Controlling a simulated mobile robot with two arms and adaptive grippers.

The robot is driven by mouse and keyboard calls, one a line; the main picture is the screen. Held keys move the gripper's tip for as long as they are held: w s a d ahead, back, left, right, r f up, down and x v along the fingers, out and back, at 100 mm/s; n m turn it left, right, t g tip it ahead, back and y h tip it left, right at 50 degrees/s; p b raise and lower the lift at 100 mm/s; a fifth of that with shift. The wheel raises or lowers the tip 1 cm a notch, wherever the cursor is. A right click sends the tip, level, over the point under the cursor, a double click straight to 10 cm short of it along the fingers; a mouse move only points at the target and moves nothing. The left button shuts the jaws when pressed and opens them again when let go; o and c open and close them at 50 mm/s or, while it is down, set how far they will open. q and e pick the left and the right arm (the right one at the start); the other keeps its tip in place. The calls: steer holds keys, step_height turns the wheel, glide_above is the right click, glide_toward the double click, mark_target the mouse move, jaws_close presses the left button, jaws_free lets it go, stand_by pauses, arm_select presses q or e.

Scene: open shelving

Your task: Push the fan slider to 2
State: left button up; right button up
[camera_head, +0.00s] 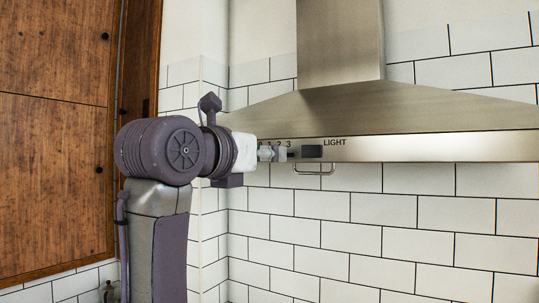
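The range hood's front panel (420,147) carries the fan scale (279,143); the figures 1, 2 and 3 show, and its left end is partly covered. My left gripper (273,153) reaches in from the left, with its fingertips in front of the scale, just below the figures. I cannot make out the fan slider's knob; the fingertips cover that part of the track. Whether they touch it, and whether the fingers are open or shut, I cannot tell. My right gripper is out of view.
A dark rectangular block (312,151) sits right of the fan scale, beside the LIGHT label (334,142). A small metal loop (314,171) hangs under the hood. A wooden cabinet (52,150) stands at left. The space below the hood, before white tiles, is clear.

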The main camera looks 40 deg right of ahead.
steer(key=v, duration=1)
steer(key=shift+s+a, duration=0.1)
